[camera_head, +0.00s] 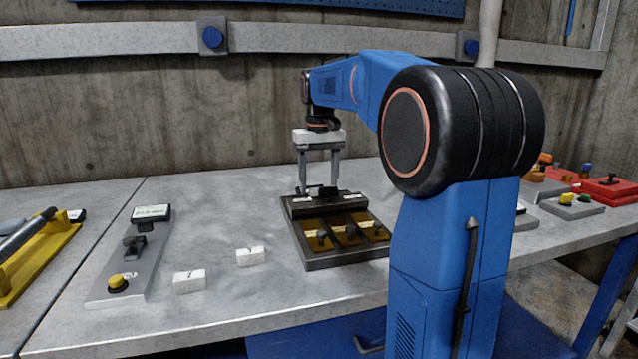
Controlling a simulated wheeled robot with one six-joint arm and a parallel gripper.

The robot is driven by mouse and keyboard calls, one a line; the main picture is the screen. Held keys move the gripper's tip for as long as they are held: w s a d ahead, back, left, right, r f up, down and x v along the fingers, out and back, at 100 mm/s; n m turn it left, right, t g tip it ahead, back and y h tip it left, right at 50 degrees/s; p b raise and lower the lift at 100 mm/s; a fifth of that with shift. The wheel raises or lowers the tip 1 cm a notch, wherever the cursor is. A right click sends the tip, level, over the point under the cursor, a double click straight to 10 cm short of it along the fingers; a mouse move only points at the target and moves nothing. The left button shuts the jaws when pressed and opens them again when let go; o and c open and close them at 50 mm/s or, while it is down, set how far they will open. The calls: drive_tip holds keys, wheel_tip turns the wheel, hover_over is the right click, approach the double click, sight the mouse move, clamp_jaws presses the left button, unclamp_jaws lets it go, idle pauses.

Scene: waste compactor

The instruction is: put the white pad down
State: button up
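A small white pad (189,281) with a dark mark lies on the grey table at the left front. A second white pad (250,256), also marked, lies to its right and a little farther back. My gripper (319,189) points down over the back part of a dark tray (342,262), right of both pads. Its two fingers are apart, and I see no white pad between them. A small black part of the tray unit shows near the fingertips; whether they touch it I cannot tell.
The tray has several brownish compartments with small dark parts. A grey panel (151,252) with a black handle and yellow button stands left of the pads. A yellow holder (40,255) is at the far left. Red and grey devices (606,190) stand at right. Table around the pads is clear.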

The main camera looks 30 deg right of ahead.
drive_tip(key=shift+f, duration=0.1)
wheel_tip(320, 180, up, 13)
idle(0.7)
idle(0.4)
